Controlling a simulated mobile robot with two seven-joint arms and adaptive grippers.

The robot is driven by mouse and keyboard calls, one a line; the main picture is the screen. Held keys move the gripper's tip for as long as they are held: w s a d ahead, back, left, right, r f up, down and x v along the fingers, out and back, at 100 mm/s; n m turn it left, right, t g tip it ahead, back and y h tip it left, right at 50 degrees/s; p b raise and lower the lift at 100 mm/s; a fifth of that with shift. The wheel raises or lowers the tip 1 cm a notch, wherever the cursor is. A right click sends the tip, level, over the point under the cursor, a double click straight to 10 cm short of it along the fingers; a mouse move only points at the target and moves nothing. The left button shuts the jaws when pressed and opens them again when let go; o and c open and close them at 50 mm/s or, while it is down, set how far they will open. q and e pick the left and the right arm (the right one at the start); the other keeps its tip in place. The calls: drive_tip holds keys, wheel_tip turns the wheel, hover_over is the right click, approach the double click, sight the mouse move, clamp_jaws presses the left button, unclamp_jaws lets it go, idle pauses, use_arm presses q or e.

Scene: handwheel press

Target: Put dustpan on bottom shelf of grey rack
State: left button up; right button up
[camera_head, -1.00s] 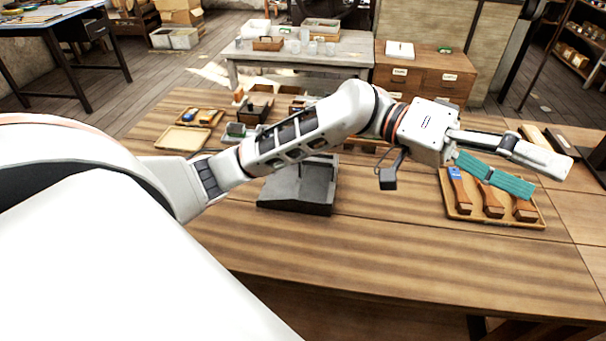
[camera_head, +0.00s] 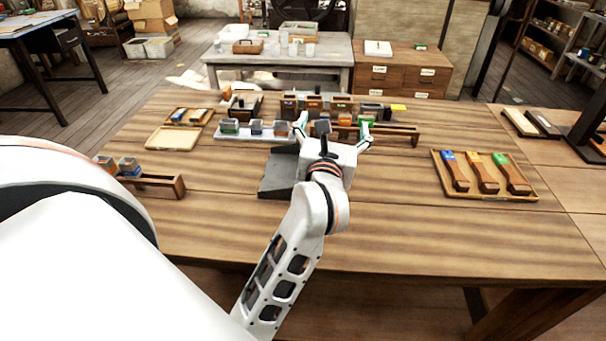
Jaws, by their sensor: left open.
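A dark grey, wedge-shaped object (camera_head: 277,176) lies on the wooden table, partly hidden behind my left gripper and wrist. It may be the dustpan, but I cannot tell for sure. My left gripper (camera_head: 335,127) is open, its two fingers spread wide and pointing away from me. It is over or just beyond the grey object's right side; I see nothing held between the fingers. A shelf rack (camera_head: 578,52) stands at the far right back, cut by the frame edge; I cannot tell whether it is the grey rack. My right gripper is out of view.
Beyond the gripper are several small blocks and a long wooden rack (camera_head: 400,135). A tray (camera_head: 486,193) with three wooden-handled tools lies to the right. A small wooden holder (camera_head: 158,184) stands at the left. The table's front middle is clear except for my arm.

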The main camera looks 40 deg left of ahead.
use_arm(q)
drive_tip(key=s+a+f+n+g, duration=0.2)
drive_tip(key=s+f+g, duration=0.15)
drive_tip(key=f, duration=0.45)
drive_tip(key=shift+t, duration=0.25)
drive_tip(key=x, duration=0.7)
drive_tip(key=shift+w+f, duration=0.2)
drive_tip(key=c, duration=2)
drive_tip(key=shift+c, duration=0.2)
drive_tip(key=shift+r, duration=0.15)
wheel_tip(320, 180, up, 20)
drive_tip(key=p, duration=0.3)
drive_tip(key=s+d+f+m+t+h, duration=0.1)
drive_tip(key=s+d+f+m+h, duration=0.2)
drive_tip(key=s+d+f, duration=0.3)
drive_tip(key=s+d+f+m+t+h, duration=0.1)
drive_tip(key=s+d+f+m+h, duration=0.2)
drive_tip(key=f, duration=0.9)
drive_tip(key=s+d+h, duration=0.2)
drive_tip(key=s+d, duration=0.1)
drive_tip(key=s, duration=0.1)
drive_tip(key=shift+s+d, duration=0.2)
drive_tip(key=shift+s, duration=0.15)
